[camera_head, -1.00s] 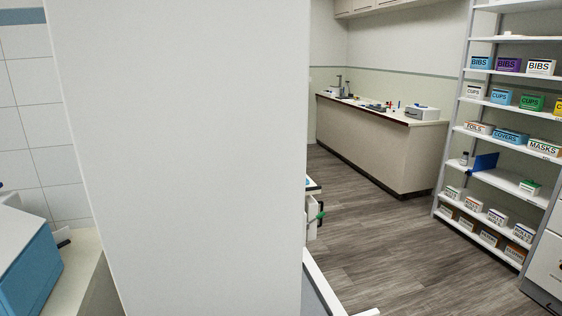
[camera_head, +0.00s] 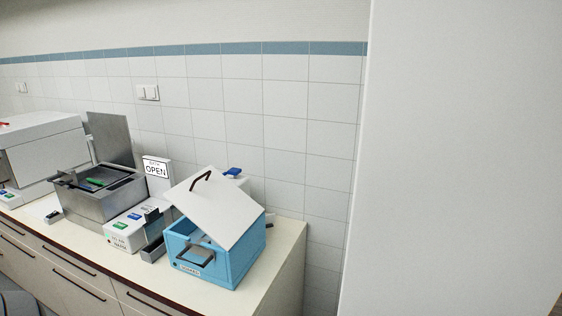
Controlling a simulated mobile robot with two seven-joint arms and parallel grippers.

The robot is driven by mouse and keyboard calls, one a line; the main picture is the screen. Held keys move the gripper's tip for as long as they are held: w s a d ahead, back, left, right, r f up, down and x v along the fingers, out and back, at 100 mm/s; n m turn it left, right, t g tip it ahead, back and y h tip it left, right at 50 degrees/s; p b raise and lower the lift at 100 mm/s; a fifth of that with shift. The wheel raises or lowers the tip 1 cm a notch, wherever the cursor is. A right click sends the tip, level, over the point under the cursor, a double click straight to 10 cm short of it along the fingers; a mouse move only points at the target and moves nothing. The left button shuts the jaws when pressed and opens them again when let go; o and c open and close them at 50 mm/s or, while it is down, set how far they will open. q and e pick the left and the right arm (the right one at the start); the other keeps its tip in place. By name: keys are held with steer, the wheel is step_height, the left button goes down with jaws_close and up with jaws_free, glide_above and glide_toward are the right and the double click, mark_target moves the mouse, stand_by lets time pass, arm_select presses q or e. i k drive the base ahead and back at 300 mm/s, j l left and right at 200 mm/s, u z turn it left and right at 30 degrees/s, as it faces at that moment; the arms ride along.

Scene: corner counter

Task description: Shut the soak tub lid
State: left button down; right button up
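A blue tub (camera_head: 240,262), which I take to be the soak tub, stands near the right end of the counter. A small label is on its front, too small to read surely. Its white lid (camera_head: 222,208) is tilted open, with a dark curved handle (camera_head: 201,181) on top. Through the front gap a grey metal piece with a handle (camera_head: 194,254) shows at the tub's front. The rest of the inside is hidden by the lid. Neither of my grippers is in view.
Left of the tub stand a small dark-grey holder (camera_head: 153,249), a white box with coloured buttons (camera_head: 124,230), an OPEN sign (camera_head: 156,169) and a steel bath (camera_head: 104,205) with its lid raised. A white wall panel (camera_head: 450,160) fills the right side.

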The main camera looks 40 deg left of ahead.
mark_target(221, 210)
steer(key=k+j, duration=0.55)
steer(key=j, duration=0.2)
steer(key=k+j, duration=0.15)
steer(key=j, duration=0.15)
steer(key=k+j+u, duration=0.1)
steer(key=j, duration=0.25)
steer(key=i+j, duration=0.1)
steer(key=j, duration=0.6)
steer(key=i+j+u, duration=0.1)
steer(key=j, duration=0.25)
